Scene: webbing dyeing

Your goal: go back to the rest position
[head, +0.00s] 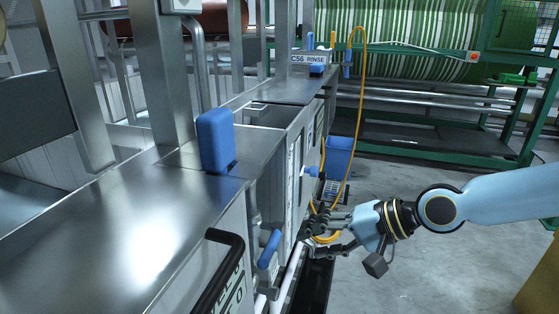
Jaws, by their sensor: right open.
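My right gripper (318,232) is at the end of the blue arm that comes in from the right. Its dark fingers point left toward the front of the steel machine (272,180) and are open. A yellow hose (359,110) hangs in a loop and its lower part passes behind the fingers. I cannot tell whether the fingers touch the hose or the machine front. I see nothing held between them. My left gripper is not in this view.
A blue block-shaped part (215,140) stands on the steel top. A blue-handled lever (269,249) and a black handle (222,270) stick out from the front. A blue bin (337,157) stands farther back. Grey floor (440,260) is clear below my right arm.

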